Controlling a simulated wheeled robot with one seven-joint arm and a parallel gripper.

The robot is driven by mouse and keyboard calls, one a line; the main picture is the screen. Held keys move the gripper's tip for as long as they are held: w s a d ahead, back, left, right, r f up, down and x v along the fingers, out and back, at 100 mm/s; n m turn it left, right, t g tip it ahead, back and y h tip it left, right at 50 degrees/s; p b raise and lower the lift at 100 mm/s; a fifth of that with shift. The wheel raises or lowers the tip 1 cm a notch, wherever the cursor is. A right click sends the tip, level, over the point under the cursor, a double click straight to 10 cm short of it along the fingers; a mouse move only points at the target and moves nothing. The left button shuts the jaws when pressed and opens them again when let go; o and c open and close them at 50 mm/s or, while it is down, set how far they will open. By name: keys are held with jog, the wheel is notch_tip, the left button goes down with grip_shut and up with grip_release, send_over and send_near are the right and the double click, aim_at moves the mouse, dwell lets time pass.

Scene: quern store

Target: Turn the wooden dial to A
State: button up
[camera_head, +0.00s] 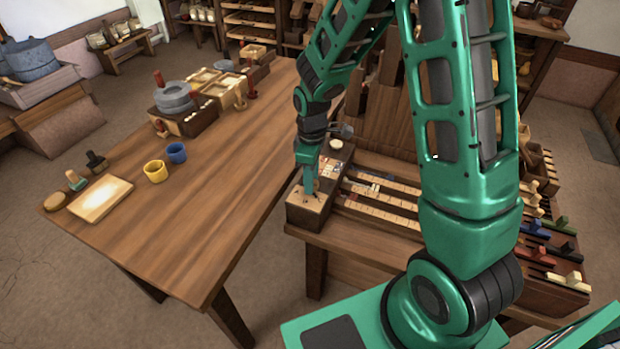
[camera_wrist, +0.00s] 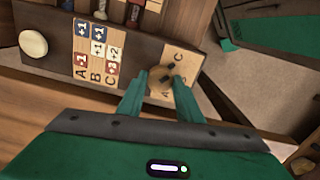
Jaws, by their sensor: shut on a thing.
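The wooden dial (camera_wrist: 160,80) sits on a pale panel with printed letters, at one end of a dark wooden box. A letter C is readable near the panel's far edge; other letters are partly covered. My gripper (camera_wrist: 161,75) is shut on the dial, with one green finger on each side. The dial's pointer direction cannot be made out. In the head view, my gripper (camera_head: 310,190) reaches down onto the box's pale end panel (camera_head: 300,200), and the fingers mostly hide the dial.
The box also bears a chart (camera_wrist: 97,55) with rows A, B and C and a round white knob (camera_wrist: 33,43). Slotted rails (camera_head: 385,198) lie right of the box.

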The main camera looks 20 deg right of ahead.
jog(key=m, duration=0.6)
jog(key=shift+w+d, duration=0.1)
jog(key=m, duration=0.5)
jog(key=shift+m, duration=0.3)
jog(key=m, duration=0.5)
jog(key=shift+m, duration=0.3)
jog(key=m, duration=0.5)
jog(key=shift+w, duration=0.1)
jog(key=o, duration=1)
jog(key=shift+o, duration=0.2)
notch_tip(320, 180, up, 11)
